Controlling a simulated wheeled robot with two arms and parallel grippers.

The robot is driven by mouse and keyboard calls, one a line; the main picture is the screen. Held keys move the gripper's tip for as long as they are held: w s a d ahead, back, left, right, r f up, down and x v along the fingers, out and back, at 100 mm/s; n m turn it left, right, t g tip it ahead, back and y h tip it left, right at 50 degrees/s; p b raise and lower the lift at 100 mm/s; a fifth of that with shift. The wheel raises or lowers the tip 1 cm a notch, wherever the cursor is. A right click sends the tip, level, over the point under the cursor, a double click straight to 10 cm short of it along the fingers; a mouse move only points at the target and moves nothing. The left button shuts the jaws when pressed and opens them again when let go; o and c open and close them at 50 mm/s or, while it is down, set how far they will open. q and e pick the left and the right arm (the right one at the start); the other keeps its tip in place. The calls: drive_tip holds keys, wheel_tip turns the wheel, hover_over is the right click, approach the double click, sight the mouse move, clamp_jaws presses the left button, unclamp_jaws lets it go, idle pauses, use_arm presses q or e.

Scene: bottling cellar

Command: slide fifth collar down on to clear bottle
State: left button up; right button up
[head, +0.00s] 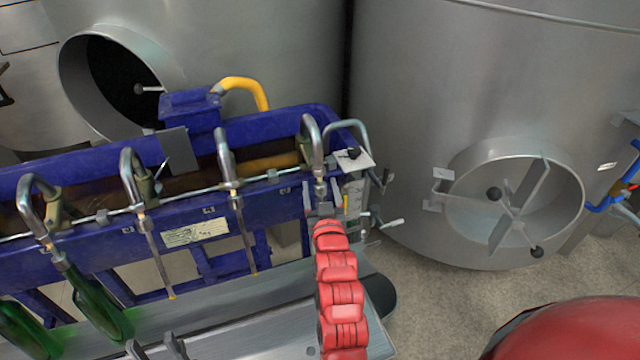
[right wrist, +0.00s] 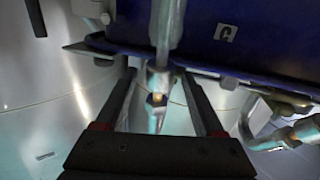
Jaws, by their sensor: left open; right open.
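The rightmost filler spout (head: 312,140) on the blue machine has a metal collar (head: 320,190) low on it. In the right wrist view the collar (right wrist: 158,85) hangs between my right fingers, with a gap on both sides. My right gripper (head: 322,210) is open around it, and its red arm hides most of what lies below. My left gripper (head: 155,348) is open and empty at the bottom edge, with only its fingertips showing. I cannot make out a clear bottle in either view.
Several other spouts (head: 130,175) line the blue machine (head: 270,205). Green bottles (head: 98,305) stand at the lower left. A grey shelf (head: 235,300) runs below the spouts. Large steel tanks (head: 420,90) stand behind. A small lever (head: 392,223) sticks out right of the spout.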

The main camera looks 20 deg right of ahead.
drive_tip(key=shift+w+d+r, duration=0.1)
drive_tip(key=shift+w+d, duration=0.05)
drive_tip(key=shift+w, duration=0.35)
drive_tip(key=c, duration=0.8)
drive_tip(key=shift+o, duration=0.2)
drive_tip(key=f+b, duration=0.2)
drive_tip(key=shift+s+f, duration=0.2)
drive_tip(key=shift+f, duration=0.1)
drive_tip(key=shift+r, duration=0.15)
drive_tip(key=o, duration=0.8)
drive_tip(key=shift+c, duration=0.2)
